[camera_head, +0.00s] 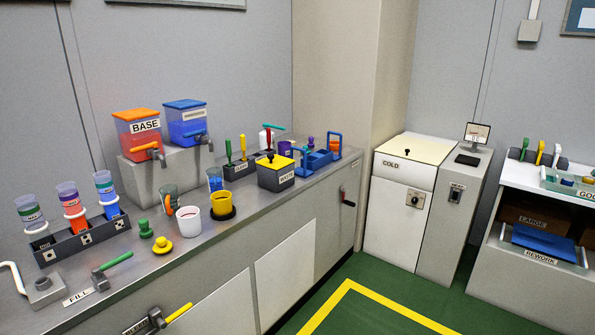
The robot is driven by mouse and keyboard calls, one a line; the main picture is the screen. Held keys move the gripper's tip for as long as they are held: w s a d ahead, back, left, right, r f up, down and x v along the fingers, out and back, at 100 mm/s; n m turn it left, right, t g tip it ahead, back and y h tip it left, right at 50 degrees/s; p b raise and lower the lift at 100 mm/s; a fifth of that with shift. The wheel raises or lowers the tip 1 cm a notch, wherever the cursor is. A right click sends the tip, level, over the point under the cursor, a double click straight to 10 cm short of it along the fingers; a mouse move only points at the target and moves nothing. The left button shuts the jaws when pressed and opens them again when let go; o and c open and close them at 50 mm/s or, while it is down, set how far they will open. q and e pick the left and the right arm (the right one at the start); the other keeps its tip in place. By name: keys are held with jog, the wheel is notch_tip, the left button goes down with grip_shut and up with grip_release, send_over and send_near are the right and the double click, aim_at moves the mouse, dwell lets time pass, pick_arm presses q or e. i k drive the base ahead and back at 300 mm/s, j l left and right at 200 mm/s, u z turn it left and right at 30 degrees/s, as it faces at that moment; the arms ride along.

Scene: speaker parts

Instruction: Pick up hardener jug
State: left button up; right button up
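No label reading "hardener jug" can be made out. A clear jug with blue on it (215,181) stands on the grey counter, behind a yellow cup (222,202) on a dark round base. A second clear jug, with orange-red on it (169,198), stands to its left, behind a white cup (189,220). A blue dispenser (187,127) with a tap and a label too small to read stands on a grey block, beside the orange-red dispenser marked BASE (138,135). Neither of my grippers is in view.
A dark rack (85,240) with several labelled cups stands at the counter's left. Green and yellow knobbed pieces (161,245) lie near the front edge. A yellow-lidded WASTE box (276,174) stands right of the cups. A white COLD cabinet (400,190) stands beyond. The green floor is clear.

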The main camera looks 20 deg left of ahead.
aim_at(216, 183)
jog(key=i, duration=0.9)
jog(key=i+l+u, duration=0.15)
jog(key=i, duration=0.75)
jog(key=i+l+u, duration=0.1)
jog(key=i+u, duration=0.35)
jog(key=i+l+u, duration=0.2)
jog(key=u, duration=0.25)
jog(key=i+l+u, duration=0.65)
jog(key=u, duration=0.2)
jog(key=l, duration=0.1)
